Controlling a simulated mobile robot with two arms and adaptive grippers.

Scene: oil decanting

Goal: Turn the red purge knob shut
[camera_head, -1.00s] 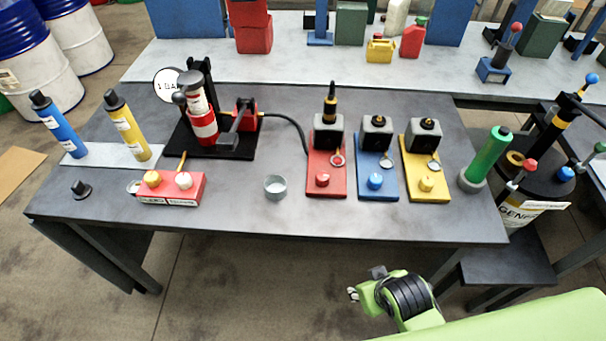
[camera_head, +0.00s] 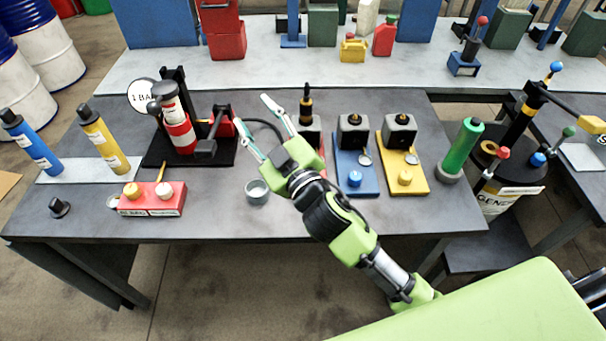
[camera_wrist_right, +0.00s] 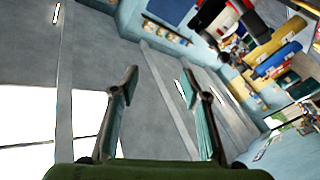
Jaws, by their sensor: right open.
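My right gripper (camera_head: 251,110) reaches over the middle of the table in the head view, fingers spread and empty, pointing up and left. It also shows open in the right wrist view (camera_wrist_right: 158,83), with nothing between its fingers. The red station's grey block (camera_head: 312,124), with a black and yellow piece on top, stands partly behind the gripper. The red knob on that station's red plate is hidden by my gripper and wrist. The blue station with its blue knob (camera_head: 355,179) and the yellow station with its yellow knob (camera_head: 405,178) stand to the right. My left gripper is not in view.
A grey cup (camera_head: 257,192) stands just left of my right wrist. A red box (camera_head: 151,203) with two knobs sits at the front left. The pump (camera_head: 177,128) stands on a black base behind it. A green cylinder (camera_head: 461,145) stands at the table's right.

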